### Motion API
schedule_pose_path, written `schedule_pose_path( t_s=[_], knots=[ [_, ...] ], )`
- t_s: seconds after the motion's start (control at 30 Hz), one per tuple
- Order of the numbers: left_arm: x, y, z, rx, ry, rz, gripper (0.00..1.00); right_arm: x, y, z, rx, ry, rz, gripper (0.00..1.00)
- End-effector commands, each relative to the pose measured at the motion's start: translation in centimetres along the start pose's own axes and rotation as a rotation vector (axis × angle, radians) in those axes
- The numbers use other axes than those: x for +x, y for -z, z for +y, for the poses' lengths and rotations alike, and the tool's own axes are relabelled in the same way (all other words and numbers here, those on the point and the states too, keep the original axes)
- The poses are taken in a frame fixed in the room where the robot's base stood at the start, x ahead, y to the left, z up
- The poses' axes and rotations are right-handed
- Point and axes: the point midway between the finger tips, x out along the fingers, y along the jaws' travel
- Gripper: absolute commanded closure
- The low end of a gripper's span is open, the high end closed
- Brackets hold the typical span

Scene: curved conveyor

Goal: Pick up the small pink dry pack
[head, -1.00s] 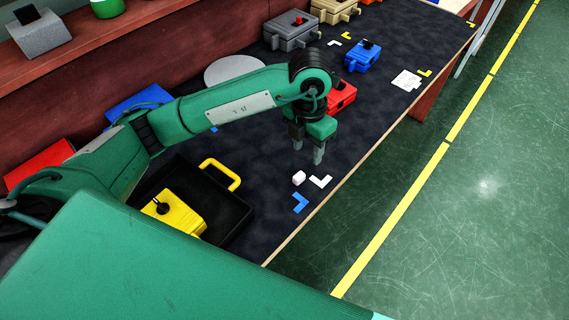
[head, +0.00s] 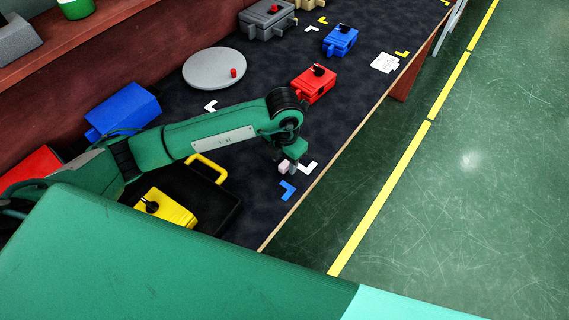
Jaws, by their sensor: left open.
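The small pink dry pack (head: 284,167) is a pale pinkish-white block on the dark table (head: 262,227), close to its front edge in the head view. My left gripper (head: 291,168) points down right at the pack, beside or around it; the picture is too small to tell which. The gripper is open. Its fingers are partly hidden by the wrist and the pack. My right gripper is not in view.
A white corner mark (head: 308,168) and a blue corner mark (head: 288,191) lie close to the pack. A black tray (head: 225,212) with a yellow box (head: 165,208) is at left. A red box (head: 313,84) and grey disc (head: 214,69) stand farther back.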

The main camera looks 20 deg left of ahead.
Motion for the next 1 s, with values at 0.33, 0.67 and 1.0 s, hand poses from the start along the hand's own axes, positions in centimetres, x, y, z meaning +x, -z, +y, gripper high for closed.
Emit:
schedule_pose_path(
  t_s=[0.33,0.67,1.0],
  knots=[
    [1.42,0.0,-0.07,0.002,0.0,-0.001,0.55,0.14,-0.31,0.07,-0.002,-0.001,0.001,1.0],
    [1.38,-0.01,-0.06,0.002,0.0,-0.001,1.0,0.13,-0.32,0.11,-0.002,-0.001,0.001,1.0],
    [0.78,-0.07,-0.04,0.002,-0.001,-0.002,1.0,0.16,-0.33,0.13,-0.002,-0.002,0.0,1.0]
  ],
)
